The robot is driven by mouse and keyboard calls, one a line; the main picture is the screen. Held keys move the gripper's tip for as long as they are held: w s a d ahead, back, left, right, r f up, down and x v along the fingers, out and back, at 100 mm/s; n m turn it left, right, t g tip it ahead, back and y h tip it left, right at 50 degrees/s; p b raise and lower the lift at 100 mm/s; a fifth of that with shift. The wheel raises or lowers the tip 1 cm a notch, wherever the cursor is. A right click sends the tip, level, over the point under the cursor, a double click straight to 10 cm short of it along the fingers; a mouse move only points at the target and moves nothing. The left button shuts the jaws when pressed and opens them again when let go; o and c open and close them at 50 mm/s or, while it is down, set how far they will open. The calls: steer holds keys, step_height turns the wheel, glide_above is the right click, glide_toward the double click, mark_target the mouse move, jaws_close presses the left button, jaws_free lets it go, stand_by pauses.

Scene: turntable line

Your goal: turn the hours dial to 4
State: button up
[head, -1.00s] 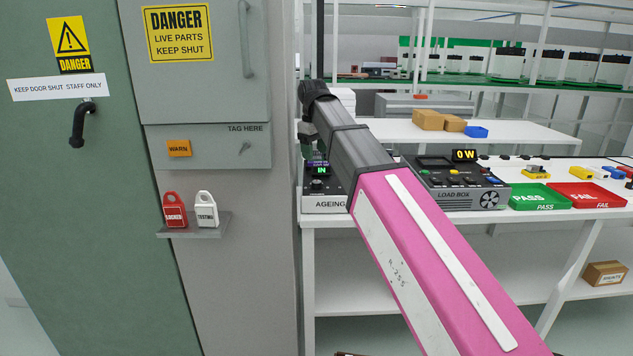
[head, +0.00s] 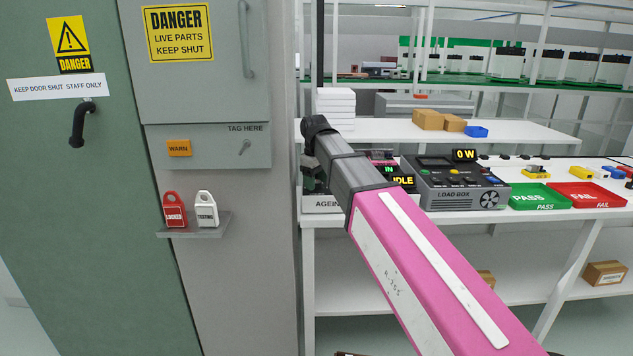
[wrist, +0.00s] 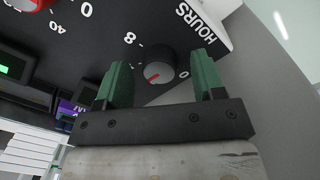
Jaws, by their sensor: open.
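The hours dial (wrist: 166,62) is a dark round knob with a red pointer mark. It sits on a black panel lettered HOURS, with the numerals 8 and 0 showing beside it. In the wrist view my gripper (wrist: 159,60) is open, with one green finger on each side of the dial and gaps between. I cannot tell how deep the fingers reach. In the head view the ageing unit (head: 318,203) is at the bench's left end, mostly hidden by my arm, and the dial is hidden there.
A red knob (wrist: 28,3) with its own scale is at the wrist view's upper left. The load box (head: 462,187) stands right of the ageing unit, then the green pass tray (head: 540,197) and red fail tray (head: 588,196). A grey cabinet (head: 245,260) stands close on the left.

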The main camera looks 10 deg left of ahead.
steer(key=shift+f, duration=0.2)
steer(key=c, duration=0.9)
steer(key=shift+c, duration=0.2)
steer(key=shift+m, duration=2.5)
steer(key=o, duration=0.9)
steer(key=shift+o, duration=0.2)
